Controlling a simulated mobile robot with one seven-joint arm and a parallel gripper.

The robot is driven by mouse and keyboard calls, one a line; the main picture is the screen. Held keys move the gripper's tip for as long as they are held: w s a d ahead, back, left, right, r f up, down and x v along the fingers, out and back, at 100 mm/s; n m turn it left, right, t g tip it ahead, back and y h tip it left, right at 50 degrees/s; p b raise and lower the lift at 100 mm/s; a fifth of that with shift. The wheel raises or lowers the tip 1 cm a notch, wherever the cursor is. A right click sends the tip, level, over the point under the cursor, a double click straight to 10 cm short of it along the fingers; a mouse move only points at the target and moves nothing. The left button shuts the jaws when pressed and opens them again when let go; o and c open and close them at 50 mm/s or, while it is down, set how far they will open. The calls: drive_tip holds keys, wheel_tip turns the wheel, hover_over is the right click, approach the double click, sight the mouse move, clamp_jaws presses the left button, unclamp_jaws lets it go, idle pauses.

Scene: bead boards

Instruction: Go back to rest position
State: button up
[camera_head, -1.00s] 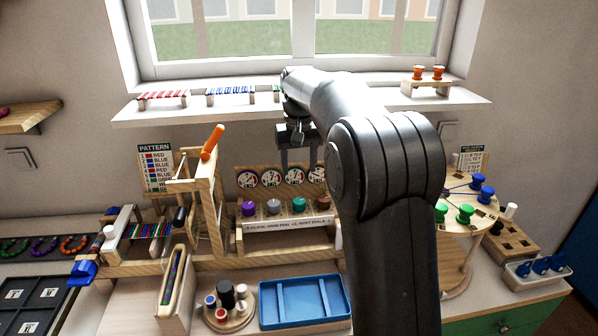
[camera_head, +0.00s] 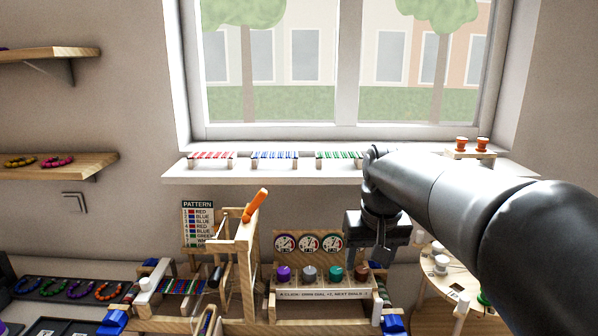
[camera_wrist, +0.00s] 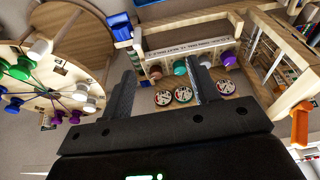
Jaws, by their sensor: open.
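My gripper (camera_head: 384,262) hangs in the air in front of the right end of the dial box (camera_head: 322,300), below the window sill. In the wrist view my gripper (camera_wrist: 163,90) shows two dark fingers apart with nothing between them. Beyond them is the dial box with its round dials (camera_wrist: 183,94) and coloured knobs (camera_wrist: 180,67). In the head view my arm reaches in from the right and hides part of the sill and the right of the dial box. Whether the fingers touch anything cannot be seen, but they look clear.
A wooden loom frame with an orange handle (camera_head: 256,205) stands left of the dial box. A round peg board (camera_wrist: 62,62) is at the right in the head view. The sill (camera_head: 230,175) bears striped racks and orange spools (camera_head: 462,143). Open air lies before the window.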

drive_tip(key=s+f+t, duration=0.1)
drive_tip(key=s+f, duration=0.2)
drive_tip(key=s, duration=0.6)
drive_tip(key=s+d+f+t, duration=0.1)
drive_tip(key=s+f, duration=0.3)
drive_tip(key=s, duration=0.5)
drive_tip(key=shift+s+d+f+t, duration=0.2)
drive_tip(key=shift+d+t, duration=0.1)
drive_tip(key=shift+t, duration=0.1)
drive_tip(key=shift+r, duration=0.15)
idle(4.3)
drive_tip(key=w+a+r+h, duration=0.1)
drive_tip(key=w+a+r, duration=0.15)
drive_tip(key=w, duration=0.45)
drive_tip(key=w+a+r, duration=0.1)
drive_tip(key=w+a, duration=0.3)
drive_tip(key=w, duration=0.4)
drive_tip(key=n+g+y, duration=0.1)
drive_tip(key=n+y, duration=0.1)
approach(284, 270)
drive_tip(key=x, duration=0.8)
drive_tip(key=shift+w+a+f, duration=0.1)
drive_tip(key=shift+w+f, duration=0.05)
drive_tip(key=shift+f, duration=0.15)
